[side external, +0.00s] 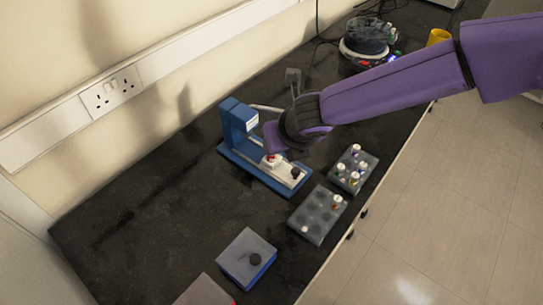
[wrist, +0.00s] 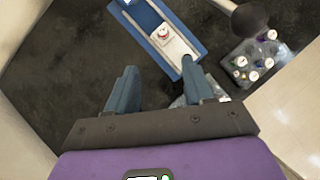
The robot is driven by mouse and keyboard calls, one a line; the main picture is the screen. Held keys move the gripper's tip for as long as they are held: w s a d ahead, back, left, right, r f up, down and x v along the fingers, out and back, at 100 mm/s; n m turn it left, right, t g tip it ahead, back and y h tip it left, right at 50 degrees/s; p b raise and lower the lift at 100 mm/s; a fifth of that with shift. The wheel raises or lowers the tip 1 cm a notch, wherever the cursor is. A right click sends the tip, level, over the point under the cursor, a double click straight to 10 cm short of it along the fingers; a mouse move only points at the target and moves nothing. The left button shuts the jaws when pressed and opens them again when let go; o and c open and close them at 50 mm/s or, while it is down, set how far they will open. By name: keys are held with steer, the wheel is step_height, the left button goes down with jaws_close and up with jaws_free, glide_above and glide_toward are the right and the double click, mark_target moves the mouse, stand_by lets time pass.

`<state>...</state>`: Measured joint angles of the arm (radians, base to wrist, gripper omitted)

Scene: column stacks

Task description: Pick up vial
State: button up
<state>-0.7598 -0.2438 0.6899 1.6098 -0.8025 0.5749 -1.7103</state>
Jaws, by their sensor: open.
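Several small vials with white and coloured caps (side external: 355,151) stand in a grey rack (side external: 343,184); they also show at the right of the wrist view (wrist: 240,62). A second grey rack (side external: 320,212) holds a vial with an orange-brown side (side external: 337,201) and a small white-topped item (side external: 305,229). A red-and-white round item (side external: 272,159) sits on the blue stand's white block, also seen in the wrist view (wrist: 163,32); I cannot tell if it is a vial. My gripper (wrist: 158,83) is open, with nothing visible between its fingers; its fingertips are unclear in the side view.
The blue stand (side external: 235,113) rises just left of my gripper. A blue box with a grey top (side external: 240,249) and a dark knob sits at the front. Round equipment (side external: 366,47) stands at the back. The bench's left side (side external: 130,225) is clear.

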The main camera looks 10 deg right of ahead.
glide_toward(271, 157)
steer(key=w+f, duration=0.2)
steer(key=shift+x, duration=3)
steer(key=shift+w+r, duration=0.1)
steer(key=shift+w, duration=0.05)
jaws_close()
